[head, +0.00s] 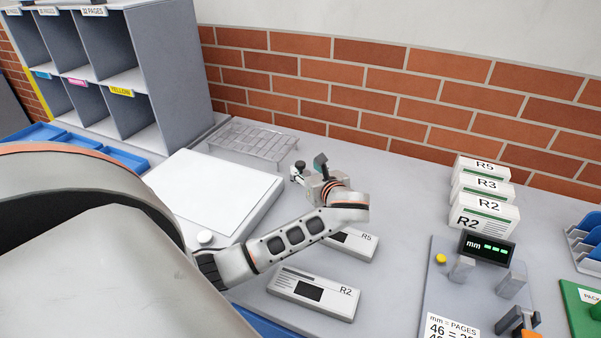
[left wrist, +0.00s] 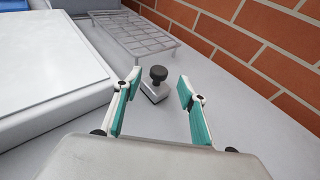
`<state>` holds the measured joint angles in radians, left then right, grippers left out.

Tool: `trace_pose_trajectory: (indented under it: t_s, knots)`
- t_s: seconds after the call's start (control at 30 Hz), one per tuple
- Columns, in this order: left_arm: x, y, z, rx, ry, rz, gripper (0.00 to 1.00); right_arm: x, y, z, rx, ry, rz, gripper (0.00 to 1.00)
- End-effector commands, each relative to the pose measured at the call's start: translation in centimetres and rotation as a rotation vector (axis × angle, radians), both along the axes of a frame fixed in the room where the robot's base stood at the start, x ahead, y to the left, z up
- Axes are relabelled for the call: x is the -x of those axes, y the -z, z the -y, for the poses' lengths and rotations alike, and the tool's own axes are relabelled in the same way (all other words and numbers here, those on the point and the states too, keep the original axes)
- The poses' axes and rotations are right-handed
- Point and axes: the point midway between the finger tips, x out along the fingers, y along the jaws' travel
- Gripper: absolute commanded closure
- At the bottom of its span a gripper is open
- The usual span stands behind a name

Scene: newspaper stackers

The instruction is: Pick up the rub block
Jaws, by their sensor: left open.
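The rub block is not labelled; the small metal block with a round black knob (head: 299,166) fits it best. It stands on the grey worktop behind my left gripper (head: 309,172), partly hidden by it in the head view. In the left wrist view the block (left wrist: 153,92) stands upright just beyond and between the open, teal-lined fingers of my left gripper (left wrist: 159,78). No contact shows, and the jaws hold nothing. My right gripper is not in view.
A wire rack (head: 252,141) stands behind, near the brick wall. A white-topped board (head: 215,190) lies to the left. Cards R5 (head: 362,243) and R2 (head: 335,305) lie in front. A thickness gauge (head: 486,248) and labelled blocks (head: 485,214) stand right. Worktop right of the gripper is clear.

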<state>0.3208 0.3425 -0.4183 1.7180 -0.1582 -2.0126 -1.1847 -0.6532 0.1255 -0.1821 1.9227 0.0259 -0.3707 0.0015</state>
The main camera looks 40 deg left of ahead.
Motion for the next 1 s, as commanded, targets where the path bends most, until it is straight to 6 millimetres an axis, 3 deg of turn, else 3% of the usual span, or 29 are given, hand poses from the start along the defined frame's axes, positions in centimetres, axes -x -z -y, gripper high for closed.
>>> trace_pose_trajectory:
  t_s: [0.4, 0.7, 0.87, 1.0]
  knots:
    - [-2.1, 1.3, -4.5, -0.003, -0.001, -0.002, 0.58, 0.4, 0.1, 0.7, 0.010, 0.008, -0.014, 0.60]
    - [-2.3, 1.6, -4.9, 0.000, 0.000, -0.001, 0.58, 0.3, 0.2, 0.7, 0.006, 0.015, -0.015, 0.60]
    - [-2.3, 1.6, -4.9, 0.000, -0.001, -0.002, 0.97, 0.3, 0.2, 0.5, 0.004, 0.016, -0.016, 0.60]
    - [-2.3, 1.4, -4.9, -0.001, -0.001, 0.002, 1.00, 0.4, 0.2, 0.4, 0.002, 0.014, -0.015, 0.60]
